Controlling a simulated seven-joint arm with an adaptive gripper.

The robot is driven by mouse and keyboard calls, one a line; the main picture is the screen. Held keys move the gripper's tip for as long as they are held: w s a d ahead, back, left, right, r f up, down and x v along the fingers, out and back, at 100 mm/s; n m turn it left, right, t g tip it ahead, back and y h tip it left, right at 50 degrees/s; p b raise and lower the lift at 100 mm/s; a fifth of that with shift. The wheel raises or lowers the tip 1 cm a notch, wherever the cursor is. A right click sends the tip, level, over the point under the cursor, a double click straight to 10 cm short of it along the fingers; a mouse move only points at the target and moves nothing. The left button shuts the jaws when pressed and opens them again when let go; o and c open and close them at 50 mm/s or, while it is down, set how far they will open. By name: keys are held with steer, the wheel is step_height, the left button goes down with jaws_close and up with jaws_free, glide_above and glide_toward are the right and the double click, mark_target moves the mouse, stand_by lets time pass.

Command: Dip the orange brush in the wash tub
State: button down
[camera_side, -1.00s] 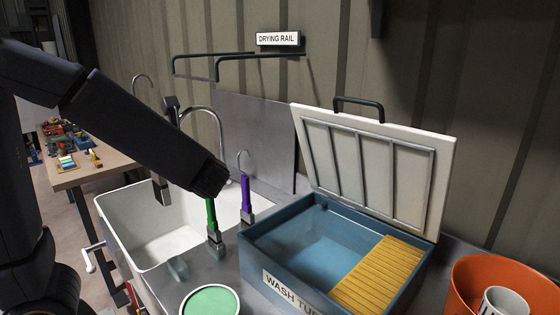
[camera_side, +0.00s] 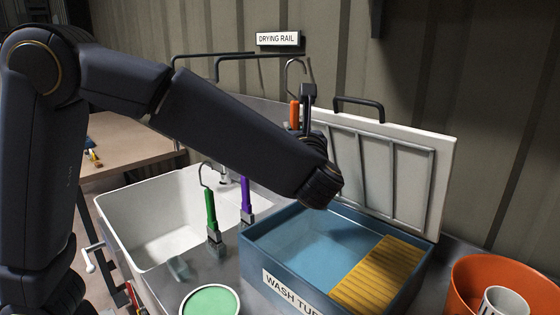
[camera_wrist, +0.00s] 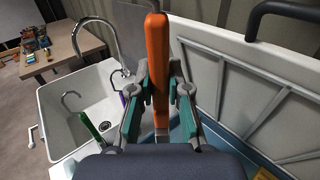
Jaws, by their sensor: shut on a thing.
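The orange brush (camera_side: 294,115) is upright with its hook at the top. My gripper (camera_side: 308,112) is shut on its handle, above the back left part of the wash tub. In the wrist view the orange brush (camera_wrist: 157,65) stands between the two fingers of my gripper (camera_wrist: 160,92). The brush's lower end is hidden behind my arm in the side view. The blue wash tub (camera_side: 256,262) has its pale lid (camera_side: 400,180) raised at the back. Bluish liquid shows inside, and a yellow slatted board (camera_side: 380,272) covers its right part.
The green brush (camera_side: 211,212) and purple brush (camera_side: 246,195) stand left of the tub, beside the white sink (camera_side: 130,235). A green-topped round can (camera_side: 210,301) is in front. An orange bucket (camera_side: 470,280) is at right. The drying rail (camera_side: 230,57) is on the wall.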

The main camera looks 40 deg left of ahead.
steer(key=d+f, duration=0.1)
steer(key=f, duration=0.8)
steer(key=w+d+f+m+t+h, duration=0.1)
steer(key=d+f, duration=0.1)
steer(key=f, duration=0.8)
steer(key=shift+w+d+f, duration=0.15)
steer(key=shift+w+f, duration=0.1)
steer(key=shift+f, duration=0.05)
stand_by(1.3)
step_height(320, 180, up, 13)
steer(key=shift+f, duration=0.2)
stand_by(0.9)
stand_by(0.9)
